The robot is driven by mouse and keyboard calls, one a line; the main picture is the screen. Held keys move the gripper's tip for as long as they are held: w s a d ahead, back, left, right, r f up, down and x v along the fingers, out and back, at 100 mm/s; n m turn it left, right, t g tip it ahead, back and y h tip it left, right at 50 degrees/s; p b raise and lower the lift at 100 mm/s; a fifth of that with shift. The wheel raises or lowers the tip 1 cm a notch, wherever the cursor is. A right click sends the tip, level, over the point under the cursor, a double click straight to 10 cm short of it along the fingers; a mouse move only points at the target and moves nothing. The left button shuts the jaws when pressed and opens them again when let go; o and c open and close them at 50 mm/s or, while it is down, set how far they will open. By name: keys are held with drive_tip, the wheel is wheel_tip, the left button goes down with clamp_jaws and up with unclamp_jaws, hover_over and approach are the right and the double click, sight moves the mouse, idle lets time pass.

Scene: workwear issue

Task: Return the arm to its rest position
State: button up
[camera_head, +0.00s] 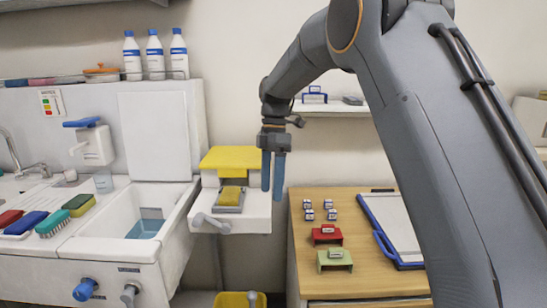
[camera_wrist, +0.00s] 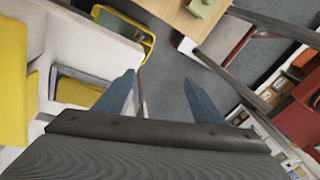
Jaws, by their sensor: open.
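My gripper (camera_head: 273,172) hangs from my grey arm in the head view, its two blue fingers pointing down. It is in front of the wall, between the white sink unit and the wooden table. In the wrist view the fingers of my gripper (camera_wrist: 160,95) are apart with nothing between them; the floor lies below. My arm is bent, with its upper link crossing the right of the head view.
Left of my gripper are a yellow-topped white unit (camera_head: 231,158) and a sink basin (camera_head: 140,222). On the right, a wooden table (camera_head: 310,268) holds red and green blocks and a clipboard (camera_head: 398,222). A yellow bin (camera_head: 232,300) stands below. A wall shelf (camera_head: 335,109) is behind.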

drive_tip(key=s+d+f+m+t, duration=0.1)
drive_tip(key=s+d+f+m, duration=0.3)
drive_tip(key=s, duration=0.5)
drive_tip(key=s+d+f+m+t, duration=0.1)
drive_tip(key=s+d+f+m, duration=0.3)
drive_tip(key=s+d+m, duration=0.5)
drive_tip(key=s+d+f+m+t, duration=0.1)
drive_tip(key=s+d+f+m, duration=0.3)
drive_tip(key=s+d+m, duration=0.3)
drive_tip(key=s+m, duration=0.2)
drive_tip(key=s, duration=0.1)
drive_tip(key=shift+s+f+h, duration=0.15)
drive_tip(key=shift+s+h, duration=0.15)
